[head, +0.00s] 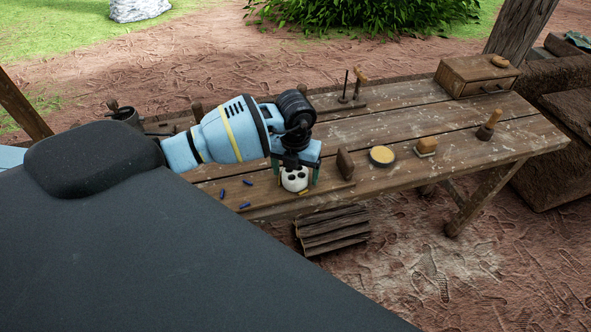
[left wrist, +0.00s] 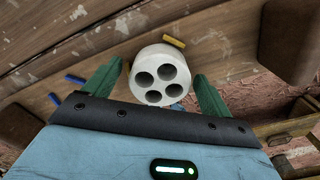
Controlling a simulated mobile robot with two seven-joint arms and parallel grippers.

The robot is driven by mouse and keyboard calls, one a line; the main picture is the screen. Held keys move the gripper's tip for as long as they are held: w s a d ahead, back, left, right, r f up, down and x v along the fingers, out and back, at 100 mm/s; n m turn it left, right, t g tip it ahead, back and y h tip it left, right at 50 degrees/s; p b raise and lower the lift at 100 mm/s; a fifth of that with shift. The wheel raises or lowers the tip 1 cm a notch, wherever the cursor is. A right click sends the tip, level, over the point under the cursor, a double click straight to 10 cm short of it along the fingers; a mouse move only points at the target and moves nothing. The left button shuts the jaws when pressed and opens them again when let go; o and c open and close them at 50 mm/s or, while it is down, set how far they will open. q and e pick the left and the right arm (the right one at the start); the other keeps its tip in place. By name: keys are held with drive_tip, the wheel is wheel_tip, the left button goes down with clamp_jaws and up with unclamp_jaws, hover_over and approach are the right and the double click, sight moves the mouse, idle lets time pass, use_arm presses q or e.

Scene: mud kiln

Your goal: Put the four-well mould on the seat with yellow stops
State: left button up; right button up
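The white round mould (head: 295,180) with four dark wells stands upright on the front part of the workbench, wells up. In the left wrist view the mould (left wrist: 160,78) lies between the green fingers, with a small gap on each side. My left gripper (head: 297,177) is open around it. A yellow stop (head: 304,192) lies by its near right side. The left wrist view shows a yellow stop (left wrist: 174,42) close behind it. The mould covers the seat, so I cannot tell how exactly it fits. My right gripper is not in view.
A wooden block (head: 345,163) stands close on the right, then a round yellow-topped dish (head: 382,156), a wood-handled tool (head: 427,146) and a stamp (head: 489,125). A drawer box (head: 476,76) stands at the far right. The bench's front edge is near.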

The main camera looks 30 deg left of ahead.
sight(295, 172)
use_arm(q)
drive_tip(key=shift+r, duration=0.1)
wheel_tip(295, 172, up, 12)
drive_tip(key=shift+p, duration=0.35)
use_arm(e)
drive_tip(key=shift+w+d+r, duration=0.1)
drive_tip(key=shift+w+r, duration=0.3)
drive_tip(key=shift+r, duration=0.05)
use_arm(q)
drive_tip(key=shift+r, duration=0.1)
